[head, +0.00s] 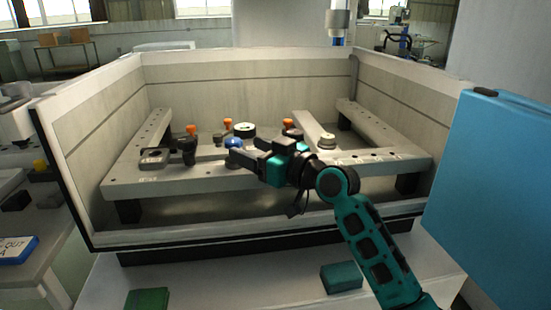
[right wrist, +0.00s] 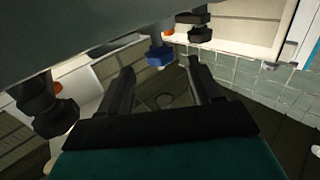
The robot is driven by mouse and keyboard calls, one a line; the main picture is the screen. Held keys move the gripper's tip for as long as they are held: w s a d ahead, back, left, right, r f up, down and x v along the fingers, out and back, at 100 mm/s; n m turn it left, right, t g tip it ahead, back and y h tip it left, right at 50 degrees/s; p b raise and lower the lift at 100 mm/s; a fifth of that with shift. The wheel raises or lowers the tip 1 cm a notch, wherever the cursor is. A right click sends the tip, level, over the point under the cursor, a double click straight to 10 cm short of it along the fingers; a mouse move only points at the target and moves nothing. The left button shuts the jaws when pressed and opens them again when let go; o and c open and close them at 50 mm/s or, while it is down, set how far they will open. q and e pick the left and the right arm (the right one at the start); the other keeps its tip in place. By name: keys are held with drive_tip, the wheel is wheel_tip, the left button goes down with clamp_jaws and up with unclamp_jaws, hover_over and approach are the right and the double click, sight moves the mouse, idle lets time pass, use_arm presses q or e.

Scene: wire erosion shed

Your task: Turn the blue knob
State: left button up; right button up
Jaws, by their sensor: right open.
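The fingers hold nothing. I cannot tell from these views how far the knob is from the fingertips. My left gripper is not in view.
Orange-topped clamps (head: 228,124) stand nearby. The tank's front wall (head: 250,222) runs below my arm. A blue panel (head: 492,190) stands at right.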

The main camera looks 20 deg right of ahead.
drive_tip(key=v, duration=0.6)
drive_tip(key=shift+s+d, duration=0.2)
drive_tip(key=shift+s, duration=0.2)
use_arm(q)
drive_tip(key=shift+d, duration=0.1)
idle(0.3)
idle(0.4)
